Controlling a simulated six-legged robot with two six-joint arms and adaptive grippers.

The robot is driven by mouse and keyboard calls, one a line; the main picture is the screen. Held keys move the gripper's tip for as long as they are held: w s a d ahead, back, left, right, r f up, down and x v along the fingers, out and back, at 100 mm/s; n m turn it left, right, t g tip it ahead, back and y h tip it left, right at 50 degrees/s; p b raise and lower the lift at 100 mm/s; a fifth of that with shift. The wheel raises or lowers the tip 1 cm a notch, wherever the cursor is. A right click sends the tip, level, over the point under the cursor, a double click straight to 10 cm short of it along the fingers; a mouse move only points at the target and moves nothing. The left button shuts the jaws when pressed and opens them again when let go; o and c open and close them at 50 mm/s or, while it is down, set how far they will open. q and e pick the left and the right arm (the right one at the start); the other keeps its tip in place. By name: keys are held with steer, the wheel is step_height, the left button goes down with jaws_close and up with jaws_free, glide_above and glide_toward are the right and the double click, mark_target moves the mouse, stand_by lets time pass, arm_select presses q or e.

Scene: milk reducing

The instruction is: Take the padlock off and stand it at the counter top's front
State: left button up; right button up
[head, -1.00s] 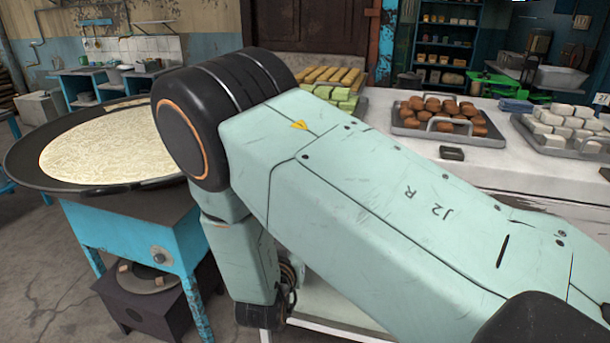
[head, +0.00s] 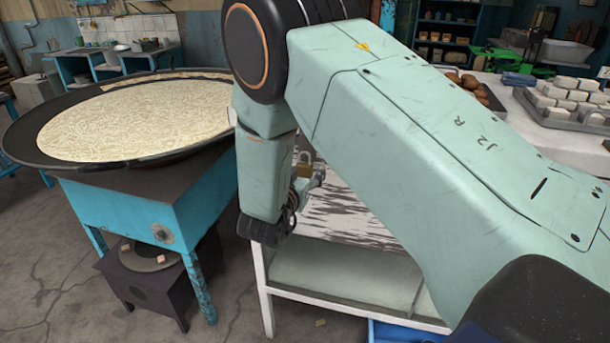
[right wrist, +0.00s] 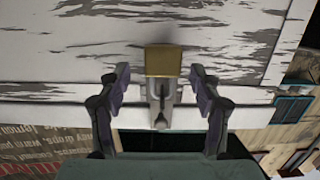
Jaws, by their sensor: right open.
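The padlock (right wrist: 163,62) has a brass body and shows in the right wrist view in front of a grey metal hasp or staple (right wrist: 161,105). It also shows small in the head view (head: 306,158), beside my right wrist. Whether its shackle is still through the hasp I cannot tell. My right gripper (right wrist: 160,80) is open, with one finger on each side of the padlock and gaps on both sides. The counter top (head: 345,212) is white with worn, peeling paint; my right arm covers much of it. My left gripper is not in view.
A tray of white blocks (head: 560,122) and partly hidden brown pieces (head: 468,84) are at the back right.

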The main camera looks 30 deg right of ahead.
steer(key=shift+w+d+f, duration=0.2)
steer(key=shift+w+d, duration=0.1)
steer(key=shift+w, duration=0.25)
steer(key=shift+s+r, duration=0.15)
steer(key=shift+s, duration=0.05)
steer(key=c, duration=0.4)
steer(key=shift+w, duration=0.15)
steer(key=c, duration=0.9)
steer(key=shift+r, duration=0.1)
